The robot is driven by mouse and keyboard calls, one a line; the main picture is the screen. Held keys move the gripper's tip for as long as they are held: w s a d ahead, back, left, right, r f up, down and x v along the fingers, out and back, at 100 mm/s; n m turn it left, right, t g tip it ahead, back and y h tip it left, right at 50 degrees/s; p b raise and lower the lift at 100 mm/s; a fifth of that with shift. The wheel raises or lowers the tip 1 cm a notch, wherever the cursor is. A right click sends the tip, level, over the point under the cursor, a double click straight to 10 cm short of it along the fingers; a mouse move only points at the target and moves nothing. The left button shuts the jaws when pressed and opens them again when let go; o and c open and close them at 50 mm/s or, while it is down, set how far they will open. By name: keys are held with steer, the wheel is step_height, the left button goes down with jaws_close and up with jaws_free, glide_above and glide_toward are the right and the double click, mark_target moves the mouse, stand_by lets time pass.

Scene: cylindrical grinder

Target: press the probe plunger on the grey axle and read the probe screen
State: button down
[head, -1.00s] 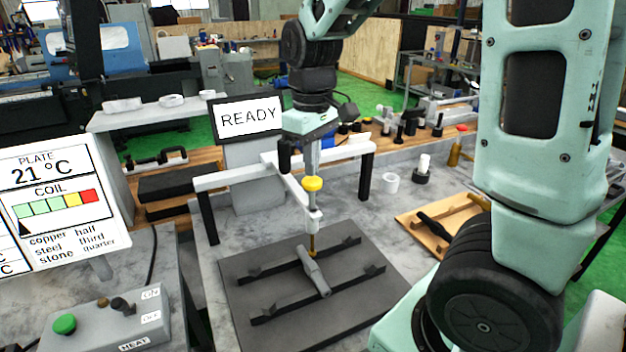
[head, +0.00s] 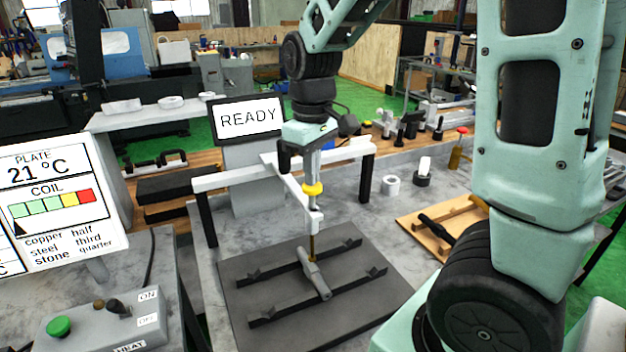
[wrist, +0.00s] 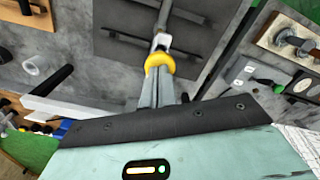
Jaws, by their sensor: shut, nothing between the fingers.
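The grey axle (head: 314,275) lies across two dark rails on a dark plate (head: 365,305). The probe hangs from a white bridge above it, with a yellow plunger cap (head: 312,190) and a thin brass tip (head: 312,246) reaching down to the axle. In the head view the tip appears to meet the axle. My gripper (head: 312,180) is shut and empty, pointing down with its fingertips at the cap, seemingly touching it. The wrist view shows the yellow cap (wrist: 160,61) right at the fingertips. The probe screen (head: 249,118) reads READY.
The white bridge (head: 240,177) stands on black legs around the probe. At left are a screen (head: 60,200) showing PLATE 21 °C and a control box (head: 105,325) with a green button. A wooden board (head: 440,225) with a dark-handled tool lies at right.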

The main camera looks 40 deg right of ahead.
steer(key=shift+f+b, duration=1)
steer(key=shift+f, duration=0.45)
steer(key=shift+r, duration=0.1)
stand_by(0.6)
step_height(320, 180, up, 8)
steer(key=p, duration=0.7)
stand_by(0.4)
steer(key=s+a+f+n+b, duration=0.2)
steer(key=s+a+f+b, duration=0.3)
steer(key=s+a+f, duration=0.2)
steer(key=s+a+f+n+b, duration=0.3)
steer(key=s+a+f+b, duration=0.2)
steer(key=a, duration=1)
steer(key=s+f, duration=0.3)
steer(key=s, duration=0.2)
steer(key=shift+s+a+y+b, duration=0.3)
steer(key=shift+s+b, duration=0.05)
steer(key=shift+s, duration=0.05)
